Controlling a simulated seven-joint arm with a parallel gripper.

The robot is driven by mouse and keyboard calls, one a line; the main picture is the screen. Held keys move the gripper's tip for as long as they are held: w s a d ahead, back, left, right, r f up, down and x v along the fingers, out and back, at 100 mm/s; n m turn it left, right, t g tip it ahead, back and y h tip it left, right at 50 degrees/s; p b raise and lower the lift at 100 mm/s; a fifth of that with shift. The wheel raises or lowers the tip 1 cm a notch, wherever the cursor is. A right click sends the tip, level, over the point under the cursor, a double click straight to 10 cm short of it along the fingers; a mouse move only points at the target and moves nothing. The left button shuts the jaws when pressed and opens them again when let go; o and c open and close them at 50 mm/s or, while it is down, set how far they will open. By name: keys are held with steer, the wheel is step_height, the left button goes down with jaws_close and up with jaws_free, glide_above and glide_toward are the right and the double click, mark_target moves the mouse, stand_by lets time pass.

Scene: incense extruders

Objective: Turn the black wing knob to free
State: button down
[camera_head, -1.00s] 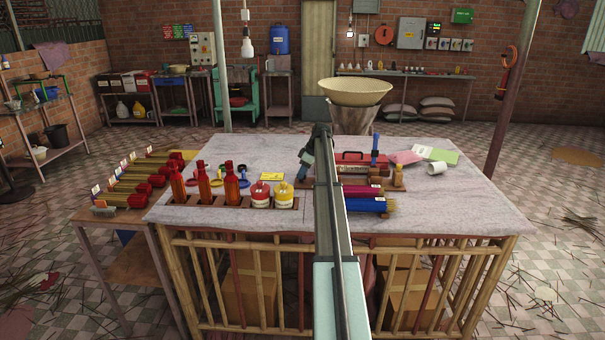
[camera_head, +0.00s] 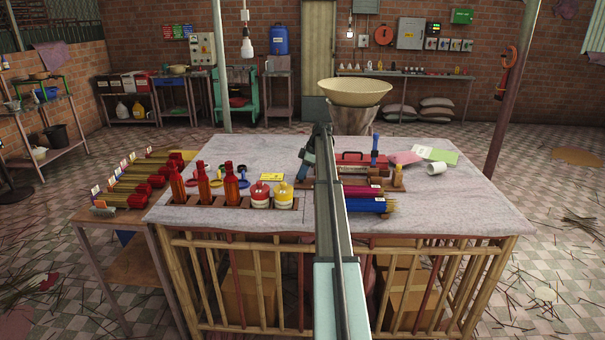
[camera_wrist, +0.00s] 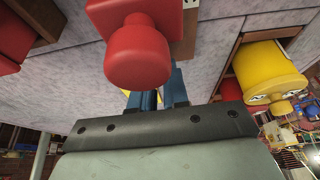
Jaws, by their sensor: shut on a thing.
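In the head view, my gripper (camera_head: 307,161) reaches down with blue fingers at the left end of a red extruder (camera_head: 363,156) on the worktable (camera_head: 240,150). A blue upright part (camera_head: 375,146) stands at the extruder's right. In the wrist view, my gripper's blue fingers (camera_wrist: 159,98) are close together and go behind a round red end piece (camera_wrist: 137,53). That piece hides the fingertips and what they are shut on. I cannot make out the black wing knob in either view; my arm also covers part of the extruder.
Red bottles (camera_head: 203,190), a red jar (camera_head: 260,195) and a yellow jar (camera_head: 284,196) stand at the table's front left. Incense bundles (camera_head: 366,205) lie at the front right. A white cup (camera_head: 437,169) lies at the right.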

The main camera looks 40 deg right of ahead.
steer(key=c, duration=1.1)
jaws_free()
steer(key=v, duration=1.4)
steer(key=shift+a, duration=0.1)
steer(key=shift+w, duration=0.1)
